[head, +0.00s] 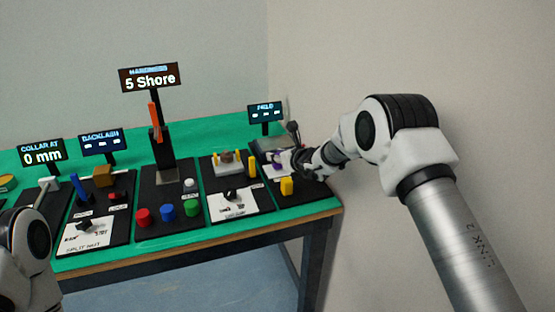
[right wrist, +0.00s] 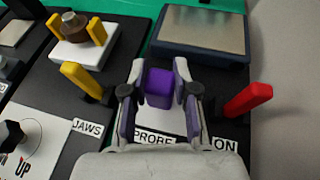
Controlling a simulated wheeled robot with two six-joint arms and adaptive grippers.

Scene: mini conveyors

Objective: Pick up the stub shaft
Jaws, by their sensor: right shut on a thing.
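My right gripper (right wrist: 159,88) is shut on a purple block (right wrist: 158,82) at the label PROBE. In the head view the same gripper (head: 308,168) is over the right end of the bench, small and partly hidden by its wrist. No part is plainly marked as the stub shaft. A short grey metal stub (right wrist: 70,18) stands in a brown round piece (right wrist: 84,32) between two yellow jaws, on a white block, apart from my gripper. A pale rod-like part (head: 48,184) lies at the COLLAR AT station. My left gripper is out of the head view; only my left arm shows.
A yellow lever (right wrist: 82,79) stands left of my right gripper and a red lever (right wrist: 248,98) right of it. A grey plate (right wrist: 203,29) is beyond. Red (head: 143,217), blue (head: 167,212) and green (head: 192,208) pieces stand mid-bench. A wall is close on the right.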

